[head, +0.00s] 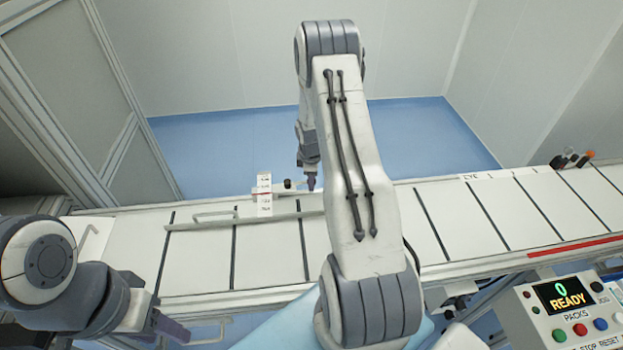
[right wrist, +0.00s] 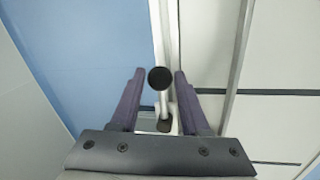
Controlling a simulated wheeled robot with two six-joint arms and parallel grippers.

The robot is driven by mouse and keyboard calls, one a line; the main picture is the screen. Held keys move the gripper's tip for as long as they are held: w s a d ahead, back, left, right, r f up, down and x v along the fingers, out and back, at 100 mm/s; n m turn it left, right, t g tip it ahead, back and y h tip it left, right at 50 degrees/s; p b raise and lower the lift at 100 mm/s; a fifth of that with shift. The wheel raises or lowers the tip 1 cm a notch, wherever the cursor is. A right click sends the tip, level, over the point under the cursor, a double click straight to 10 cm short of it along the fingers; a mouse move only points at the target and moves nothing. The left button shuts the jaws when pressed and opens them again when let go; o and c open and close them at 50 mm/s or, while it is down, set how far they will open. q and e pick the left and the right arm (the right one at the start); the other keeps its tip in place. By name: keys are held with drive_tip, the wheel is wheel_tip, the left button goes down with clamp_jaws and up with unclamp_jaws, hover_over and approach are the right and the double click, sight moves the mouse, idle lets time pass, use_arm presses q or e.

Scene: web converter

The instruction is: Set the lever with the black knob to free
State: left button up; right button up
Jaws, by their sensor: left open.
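The black knob (head: 288,184) stands at the far edge of the conveyor, just right of a small white plate with labels (head: 264,195) too small to read. In the right wrist view the round black knob (right wrist: 160,78) lies between the two purple fingers of my right gripper (right wrist: 158,72), with a gap on each side. My right gripper (head: 310,182) is open in that view, and its arm reaches across the conveyor. My left gripper (head: 172,332) is open and empty at the conveyor's near side.
The conveyor (head: 480,212) runs across the view, with bent metal guide rods (head: 240,219) on its left part. A control panel (head: 566,312) reading 0 READY is at the lower right. Blue floor lies beyond.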

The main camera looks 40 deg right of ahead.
clamp_jaws()
idle(1.2)
